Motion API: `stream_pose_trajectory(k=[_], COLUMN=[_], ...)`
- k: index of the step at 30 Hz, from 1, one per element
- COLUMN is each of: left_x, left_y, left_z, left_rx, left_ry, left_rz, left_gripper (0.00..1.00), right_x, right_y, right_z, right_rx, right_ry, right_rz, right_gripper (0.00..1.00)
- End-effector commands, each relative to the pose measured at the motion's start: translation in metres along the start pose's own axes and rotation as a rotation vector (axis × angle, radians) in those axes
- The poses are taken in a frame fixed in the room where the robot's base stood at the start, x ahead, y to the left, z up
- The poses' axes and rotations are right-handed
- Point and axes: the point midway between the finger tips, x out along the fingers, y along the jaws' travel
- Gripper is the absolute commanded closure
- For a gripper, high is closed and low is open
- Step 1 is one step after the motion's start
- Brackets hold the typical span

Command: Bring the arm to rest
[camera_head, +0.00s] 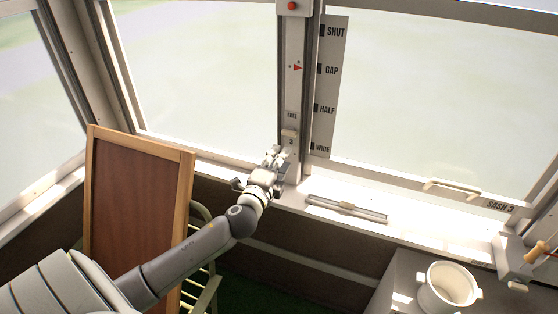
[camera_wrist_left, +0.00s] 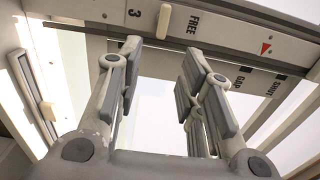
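My left arm (camera_head: 195,248) reaches in from the lower left across to the window post. My left gripper (camera_head: 275,157) is in front of the lower post, just above the sill. In the left wrist view the two fingers of the gripper (camera_wrist_left: 160,62) stand apart with nothing between them. A small cream peg (camera_head: 289,134) on the post (camera_head: 292,85) is close to the fingertips, and also shows beyond them in the left wrist view (camera_wrist_left: 164,20); no contact is visible there. My right gripper is out of view.
A red pointer (camera_head: 295,67) sits level with GAP on the scale plate (camera_head: 328,90). A metal latch bar (camera_head: 346,207) lies on the sill. A wood-framed board (camera_head: 138,195) and green chair (camera_head: 203,285) stand near my arm. A white pot (camera_head: 447,289) is lower right.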

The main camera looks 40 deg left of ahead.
Motion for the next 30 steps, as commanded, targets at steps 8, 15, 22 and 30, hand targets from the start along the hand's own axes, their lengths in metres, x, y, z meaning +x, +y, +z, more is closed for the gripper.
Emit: stream_pose_trajectory(k=[8,15,22,30], left_x=[0.000,0.000,-0.005,-0.066], left_y=[0.000,0.003,0.098,0.297], left_z=[0.000,0.000,0.010,0.020], left_rx=[0.000,-0.003,-0.099,-0.330], left_ry=[0.000,-0.001,-0.032,-0.138], left_rz=[0.000,0.005,0.176,0.531], left_gripper=[0.65,0.65,0.65,0.65], right_x=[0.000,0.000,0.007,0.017], right_y=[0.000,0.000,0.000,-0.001], right_z=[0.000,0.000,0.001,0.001], right_rx=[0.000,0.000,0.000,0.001], right_ry=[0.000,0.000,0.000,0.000], right_rz=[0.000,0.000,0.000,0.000], right_gripper=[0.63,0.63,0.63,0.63])
